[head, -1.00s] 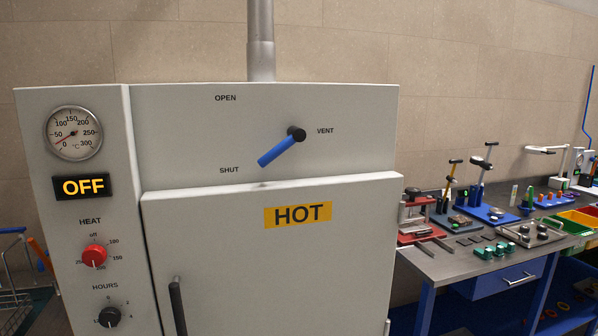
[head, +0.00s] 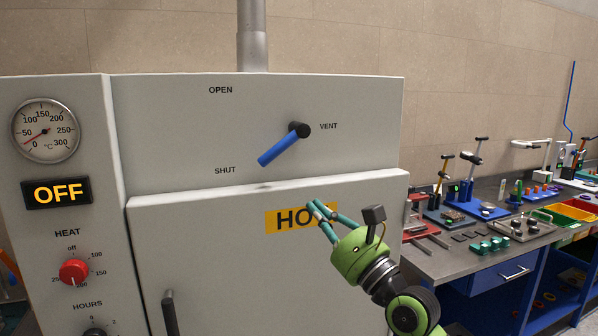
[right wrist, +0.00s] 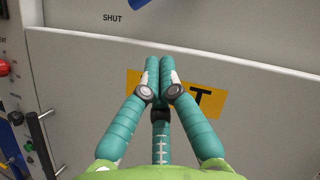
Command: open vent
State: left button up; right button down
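The blue vent lever (head: 278,149) sits on the upper front panel of the grey oven, on a black pivot (head: 300,130). It slants down and left, toward the SHUT label (head: 225,170); the OPEN label (head: 220,90) is above. A bit of the lever shows at the top edge of the right wrist view (right wrist: 138,3). My right gripper (head: 314,206) is in front of the oven door by the HOT sign, below and right of the lever, apart from it. In the right wrist view its teal fingers (right wrist: 162,66) are together and empty. My left gripper is not in view.
The oven door (head: 220,250) has a dark upright handle (head: 170,315) at its left. A display (head: 56,192) reads OFF. A workbench (head: 450,258) with tools and small parts stands to the right. The space before the lever is clear.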

aim_at(281, 144)
jog(key=shift+s+r, duration=0.45)
jog(key=shift+r, duration=0.35)
jog(key=p+x, duration=0.3)
jog(key=x, duration=0.7)
jog(key=shift+r, duration=0.1)
jog(key=shift+d, duration=0.1)
